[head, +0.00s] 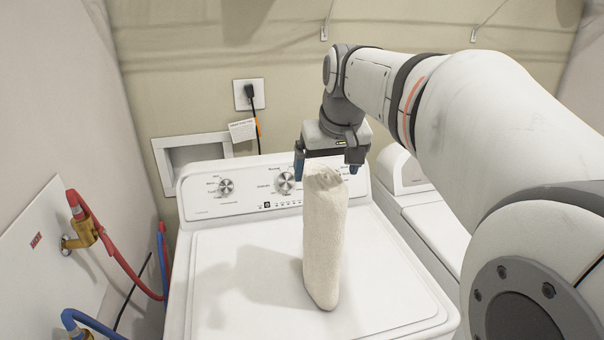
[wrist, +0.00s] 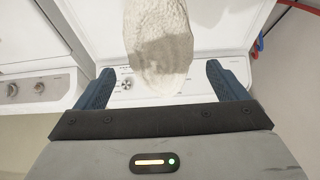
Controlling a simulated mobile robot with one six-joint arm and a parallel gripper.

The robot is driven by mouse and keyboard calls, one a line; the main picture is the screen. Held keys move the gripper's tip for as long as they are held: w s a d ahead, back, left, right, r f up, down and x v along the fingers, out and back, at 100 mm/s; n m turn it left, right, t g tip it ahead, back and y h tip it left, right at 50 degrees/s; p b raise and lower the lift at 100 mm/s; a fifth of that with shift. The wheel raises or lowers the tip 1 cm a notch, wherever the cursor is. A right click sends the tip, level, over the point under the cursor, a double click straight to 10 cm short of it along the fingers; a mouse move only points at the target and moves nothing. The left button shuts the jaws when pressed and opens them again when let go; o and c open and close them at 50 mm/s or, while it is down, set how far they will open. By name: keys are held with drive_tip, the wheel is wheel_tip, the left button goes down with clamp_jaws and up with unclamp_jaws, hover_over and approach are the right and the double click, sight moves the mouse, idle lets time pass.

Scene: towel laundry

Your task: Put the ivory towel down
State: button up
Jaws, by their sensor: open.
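The ivory towel (head: 324,240) is a tall rolled shape on the white washer's lid in the head view, upright or nearly so. Its lower end appears to rest on the lid. My gripper (head: 328,172) is at the towel's upper end, with its two fingers spread on either side. In the wrist view, the towel (wrist: 158,45) shows between and beyond the blue fingertips (wrist: 160,85), with visible gaps on both sides. The gripper is open and does not grip the towel.
The white washer (head: 230,285) has free lid space left of the towel and a knob panel (head: 245,190) behind. A second white machine (head: 425,215) stands to the right. Red and blue hoses (head: 110,245) run along the left wall. An outlet with a cord (head: 249,94) is on the back wall.

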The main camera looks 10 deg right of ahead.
drive_tip(key=v, duration=0.7)
drive_tip(key=shift+r, duration=0.1)
drive_tip(key=shift+s+f, duration=0.2)
drive_tip(key=shift+s, duration=0.1)
drive_tip(key=s+a+f, duration=0.2)
drive_tip(key=s+f, duration=0.5)
drive_tip(key=f, duration=0.4)
drive_tip(key=s+a+f+g, duration=0.1)
drive_tip(key=s+f, duration=0.7)
drive_tip(key=f, duration=0.4)
drive_tip(key=shift+a+g, duration=0.3)
drive_tip(key=shift+a, duration=0.1)
drive_tip(key=shift+w, duration=0.1)
drive_tip(key=shift+r, duration=0.1)
drive_tip(key=shift+c, duration=0.5)
